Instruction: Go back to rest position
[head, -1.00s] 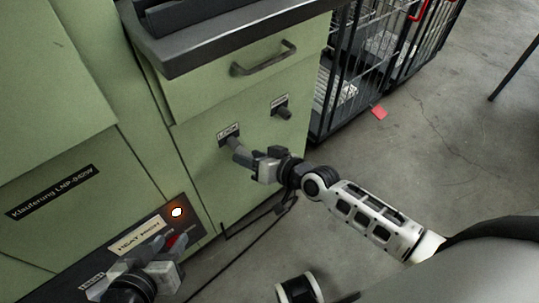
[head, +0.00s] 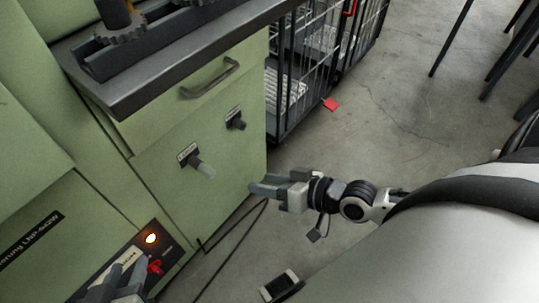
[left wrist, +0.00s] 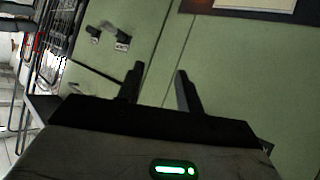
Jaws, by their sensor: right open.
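My right gripper (head: 258,189) is open and empty in the head view, in front of the lower right edge of the green cabinet (head: 228,155). It is apart from the grey-tipped handle (head: 203,170) on the cabinet front. My left gripper (head: 118,282) is low at the left in the head view, in front of the panel with the lit orange lamp (head: 151,238) and red switch (head: 155,266). In the left wrist view its two dark fingers (left wrist: 160,75) stand apart with nothing between them.
A second dark handle (head: 235,120) and a drawer pull (head: 210,80) are on the cabinet. A dark worktop (head: 180,60) overhangs it. Black wire cages (head: 310,70) stand behind. A black cable (head: 230,245) runs near the floor.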

